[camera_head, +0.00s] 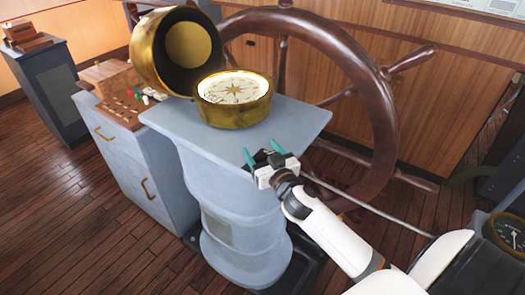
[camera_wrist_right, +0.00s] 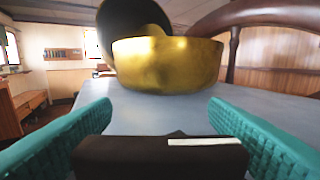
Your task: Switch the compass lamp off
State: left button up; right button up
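The brass compass (camera_head: 234,113) sits on top of the blue-grey pedestal (camera_head: 300,121), with a pale dial facing up. A round brass hood (camera_head: 148,62) stands tilted open behind it to the left. I cannot make out a lamp or its switch. My right gripper (camera_head: 262,153) is open and empty at the front right edge of the pedestal top, apart from the compass. In the right wrist view, the compass (camera_wrist_right: 168,65) is straight ahead, beyond the two spread teal fingers. My left gripper is not in view.
A large wooden ship's wheel (camera_head: 384,125) stands close behind and right of the pedestal. A cabinet (camera_head: 150,175) with a wooden box (camera_head: 108,86) and small items stands at left. The pedestal top between gripper and compass is clear.

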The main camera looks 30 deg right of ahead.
jog(key=c, duration=0.7)
jog(key=shift+y, duration=0.3)
jog(key=n+y+p, duration=0.1)
jog(key=y, duration=0.1)
jog(key=n+y+p, duration=0.1)
jog(key=shift+a+r+n+y, duration=0.15)
jog(key=shift+n+y, duration=0.25)
jog(key=n+y, duration=0.2)
jog(key=g+y, duration=0.1)
jog(key=y, duration=0.1)
jog(key=shift+a+n+p, duration=0.25)
jog(key=shift+n+p, duration=0.1)
jog(key=shift+n, duration=0.05)
jog(key=n+g+y, duration=0.1)
jog(key=y, duration=0.1)
jog(key=n+y+b, duration=0.1)
jog(key=shift+s+a+f+n+g+y, duration=0.1)
jog(key=shift+a+f+n+g+y, duration=0.1)
jog(key=shift+n+g+y, duration=0.15)
jog(key=g+y, duration=0.1)
jog(key=n+g+y+b, duration=0.2)
jog(key=shift+s+a+n, duration=0.15)
jog(key=shift+a+n, duration=0.1)
jog(key=shift+s+n+g+y+b, duration=0.1)
jog(key=shift+n+g+y+b, duration=0.25)
jog(key=shift+n+g+y, duration=0.25)
jog(key=shift+a+r, duration=0.1)
jog(key=shift+a, duration=0.05)
